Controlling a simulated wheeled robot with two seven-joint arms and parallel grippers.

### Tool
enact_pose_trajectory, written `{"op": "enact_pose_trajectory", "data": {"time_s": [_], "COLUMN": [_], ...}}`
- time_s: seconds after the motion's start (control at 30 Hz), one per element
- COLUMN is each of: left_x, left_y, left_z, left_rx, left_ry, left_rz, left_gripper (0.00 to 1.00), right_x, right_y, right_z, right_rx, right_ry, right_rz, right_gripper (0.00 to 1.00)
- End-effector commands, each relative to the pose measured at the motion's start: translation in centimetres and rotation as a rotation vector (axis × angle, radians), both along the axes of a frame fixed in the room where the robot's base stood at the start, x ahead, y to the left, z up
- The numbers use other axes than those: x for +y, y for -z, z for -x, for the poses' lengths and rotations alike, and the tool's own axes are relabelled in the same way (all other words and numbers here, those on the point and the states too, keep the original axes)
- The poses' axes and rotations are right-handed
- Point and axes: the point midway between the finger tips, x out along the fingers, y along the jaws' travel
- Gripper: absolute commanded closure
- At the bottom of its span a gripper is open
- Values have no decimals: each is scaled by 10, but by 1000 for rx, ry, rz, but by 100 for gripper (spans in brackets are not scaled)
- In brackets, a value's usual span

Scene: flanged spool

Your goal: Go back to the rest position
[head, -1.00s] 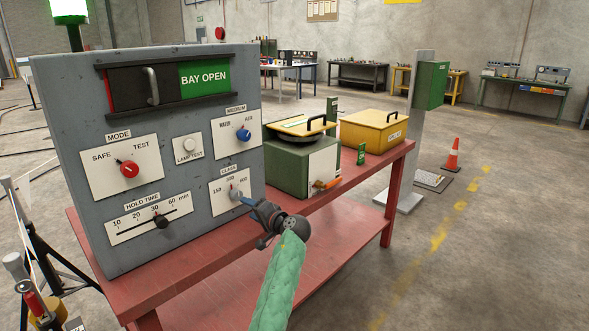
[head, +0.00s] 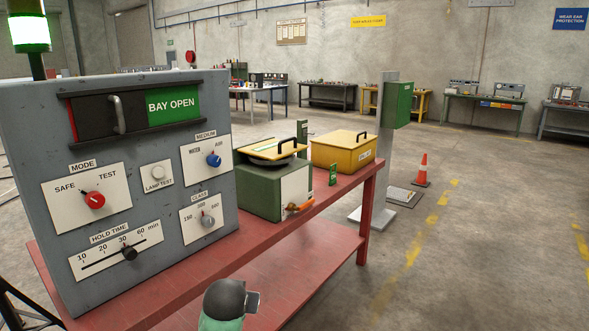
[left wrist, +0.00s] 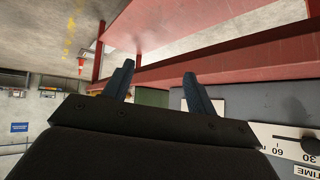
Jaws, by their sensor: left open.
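My left arm, in a green sleeve, comes in at the bottom of the head view and ends in a dark wrist (head: 228,300) in front of the red bench. Its fingers cannot be made out there. In the left wrist view my left gripper (left wrist: 160,85) has its two blue-grey fingers apart with nothing between them. The grey control panel (head: 150,235) stands on the bench, clear of the gripper. It carries a red mode knob (head: 94,200), a blue medium knob (head: 214,160), a grey class knob (head: 208,221) and a black hold-time slider (head: 129,253). My right gripper is not in view.
The red bench (head: 190,286) runs away to the right, with a lower shelf (head: 300,275). A green box (head: 272,193) and a yellow lidded box (head: 340,153) stand on it. A grey post (head: 385,150) and an orange cone (head: 422,170) stand beyond. The right floor is open.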

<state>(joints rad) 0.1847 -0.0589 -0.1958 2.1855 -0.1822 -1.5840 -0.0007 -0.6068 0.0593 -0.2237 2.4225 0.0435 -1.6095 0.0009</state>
Motion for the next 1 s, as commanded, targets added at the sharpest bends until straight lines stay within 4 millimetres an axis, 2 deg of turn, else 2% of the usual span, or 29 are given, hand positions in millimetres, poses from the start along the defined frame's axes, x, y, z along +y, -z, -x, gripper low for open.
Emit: {"op": "enact_pose_trajectory", "data": {"time_s": [0.03,0.1,0.43,0.67,1.0], "left_x": [-2,-6,-15,-10,-2], "left_y": [11,25,82,124,198], "left_z": [20,44,154,227,337], "left_rx": [22,50,179,285,499], "left_ry": [22,51,143,153,148], "left_rz": [21,49,131,138,128], "left_gripper": [43,43,43,43,43], "right_x": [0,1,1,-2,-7], "right_y": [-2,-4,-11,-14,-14], "right_z": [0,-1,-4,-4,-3], "right_rx": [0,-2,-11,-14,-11], "right_ry": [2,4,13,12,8], "right_rz": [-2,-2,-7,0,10], "right_gripper": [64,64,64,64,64]}}
